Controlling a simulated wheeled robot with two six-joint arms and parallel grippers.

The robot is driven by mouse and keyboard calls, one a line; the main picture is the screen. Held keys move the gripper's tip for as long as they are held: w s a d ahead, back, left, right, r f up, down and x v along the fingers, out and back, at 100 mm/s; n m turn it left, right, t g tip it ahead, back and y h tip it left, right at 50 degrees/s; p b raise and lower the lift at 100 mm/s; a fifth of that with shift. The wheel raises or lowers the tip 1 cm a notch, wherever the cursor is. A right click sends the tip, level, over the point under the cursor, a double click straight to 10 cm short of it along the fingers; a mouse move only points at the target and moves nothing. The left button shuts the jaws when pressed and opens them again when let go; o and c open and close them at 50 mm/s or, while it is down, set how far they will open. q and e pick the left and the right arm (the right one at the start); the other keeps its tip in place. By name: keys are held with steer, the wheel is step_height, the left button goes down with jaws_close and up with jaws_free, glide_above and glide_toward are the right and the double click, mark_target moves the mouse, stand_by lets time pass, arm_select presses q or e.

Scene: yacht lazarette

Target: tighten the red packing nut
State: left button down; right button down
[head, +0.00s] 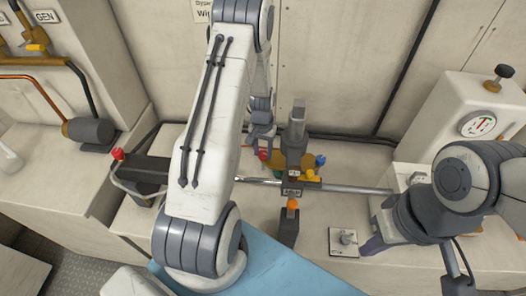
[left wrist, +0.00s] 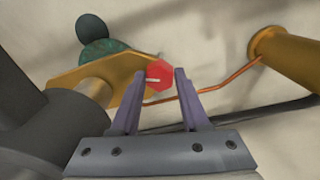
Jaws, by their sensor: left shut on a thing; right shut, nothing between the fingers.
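The red packing nut (left wrist: 159,75) is hexagonal with a short white mark on its face, in front of a brass fitting (left wrist: 115,76) in the left wrist view. My left gripper (left wrist: 161,76) has one purple-grey finger on each side of the nut and is shut on it. In the head view my left gripper (head: 260,140) points down beside the back wall, just above a small red part (head: 263,155) that looks like the nut; its contact is too small to tell there. My right gripper (head: 370,247) is low at the right, shut and empty, partly hidden by its arm.
A metal pipe (head: 355,189) runs across the bench, with a blue knob (head: 320,160) and an orange-capped post (head: 291,205) near it. A red-ended handle (head: 118,154) is left. A gauge box (head: 478,124) stands right. A thin copper tube (left wrist: 215,88) passes close behind my left fingers.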

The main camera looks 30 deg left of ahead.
mark_target(263, 153)
stand_by(0.3)
arm_select(q)
steer(key=shift+c, duration=1.9)
jaws_free()
steer(key=shift+r, duration=0.1)
step_height(263, 153, up, 10)
steer(key=b, duration=0.1)
steer(key=shift+r, duration=0.2)
steer(key=shift+a, duration=0.1)
